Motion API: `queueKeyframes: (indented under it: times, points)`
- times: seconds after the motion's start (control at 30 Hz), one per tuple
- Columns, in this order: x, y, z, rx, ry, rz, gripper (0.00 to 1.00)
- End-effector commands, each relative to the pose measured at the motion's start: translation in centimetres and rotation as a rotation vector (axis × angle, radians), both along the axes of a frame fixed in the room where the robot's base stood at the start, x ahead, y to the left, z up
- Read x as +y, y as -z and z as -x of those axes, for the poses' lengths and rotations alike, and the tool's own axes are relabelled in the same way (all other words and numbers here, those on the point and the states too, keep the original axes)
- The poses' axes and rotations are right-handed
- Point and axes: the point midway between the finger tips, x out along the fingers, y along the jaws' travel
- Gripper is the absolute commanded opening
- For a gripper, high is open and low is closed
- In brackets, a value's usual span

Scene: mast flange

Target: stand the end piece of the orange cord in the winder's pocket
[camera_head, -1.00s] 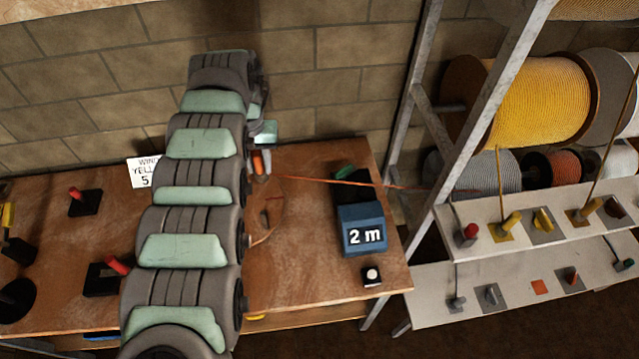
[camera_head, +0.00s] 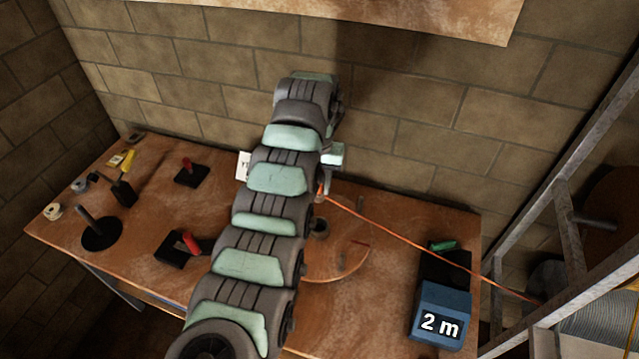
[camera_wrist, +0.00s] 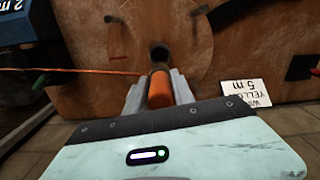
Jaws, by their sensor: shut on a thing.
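My gripper (camera_wrist: 160,86) is shut on the orange end piece (camera_wrist: 160,95) of the cord, which shows upright between the fingers in the wrist view. In the head view the end piece (camera_head: 320,190) is a small orange bit beside my arm. The orange cord (camera_wrist: 105,71) runs from it to the side, and in the head view (camera_head: 420,246) it stretches right across the table. The winder (camera_head: 348,264) is a round plate on the brown table. Its pocket (camera_wrist: 160,52) is a dark round hole just beyond the end piece. The gap between them is hard to judge.
A blue box marked "2 m" (camera_head: 440,315) stands at the table's right end. Black blocks with red handles (camera_head: 190,172) stand left of my arm. A metal rack frame (camera_head: 570,230) rises at right.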

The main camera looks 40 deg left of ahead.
Motion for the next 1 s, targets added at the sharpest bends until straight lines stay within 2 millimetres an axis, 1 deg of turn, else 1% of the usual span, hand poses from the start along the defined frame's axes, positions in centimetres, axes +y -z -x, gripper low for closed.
queueKeyframes:
  times: [1.0]
  points:
    - [-0.1, 7.9, 0.0, 0.001, 0.001, 0.001, 0.0]
